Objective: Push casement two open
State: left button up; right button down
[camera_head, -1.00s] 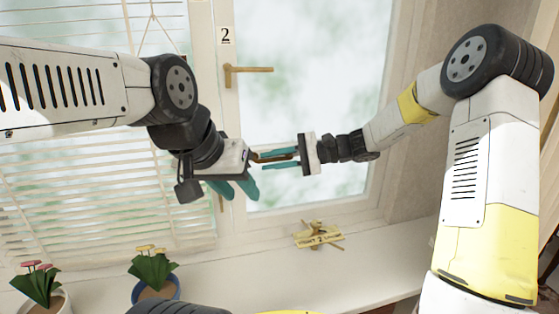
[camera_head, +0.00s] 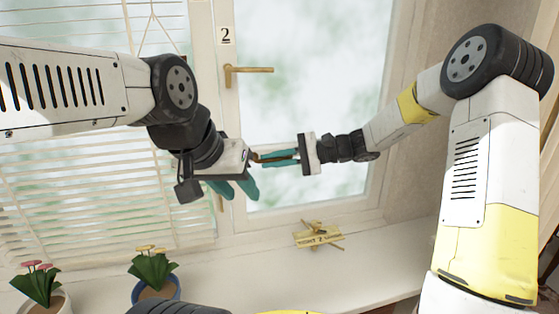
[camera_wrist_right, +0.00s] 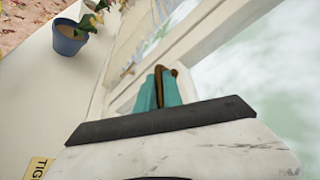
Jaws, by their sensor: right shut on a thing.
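Casement two is the pale-framed window with the plate "2" (camera_head: 225,36) on its left stile and a large cloudy glass pane (camera_head: 310,90). Its upper brass handle (camera_head: 247,69) lies level, pointing right. A lower brown handle (camera_head: 256,160) is partly hidden behind my left wrist. My right gripper (camera_head: 279,157) is shut on the lower handle, coming from the right. In the right wrist view, the brown handle (camera_wrist_right: 175,73) shows by the teal fingers (camera_wrist_right: 158,90). My left gripper (camera_head: 240,189) is open and empty, pointing down just left of the handle, its teal fingers apart.
Blinds (camera_head: 90,190) cover the window at left. The right sill is clear.

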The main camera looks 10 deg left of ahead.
aim_at(286, 144)
dwell(0.8)
jog(key=w+a+m+t, duration=0.1)
jog(key=w, duration=0.2)
jog(key=w+a+m+t, duration=0.1)
jog(key=w+a, duration=0.1)
jog(key=w, duration=0.1)
jog(key=w+a+m+t, duration=0.1)
jog(key=w+t, duration=0.1)
jog(key=w, duration=0.1)
jog(key=shift+w+a, duration=0.25)
jog(key=shift+w, duration=0.05)
jog(key=c, duration=1.8)
grip_release()
jog(key=shift+o, duration=0.2)
jog(key=v, duration=0.7)
jog(key=shift+s+d+r, duration=0.15)
jog(key=shift+d, duration=0.2)
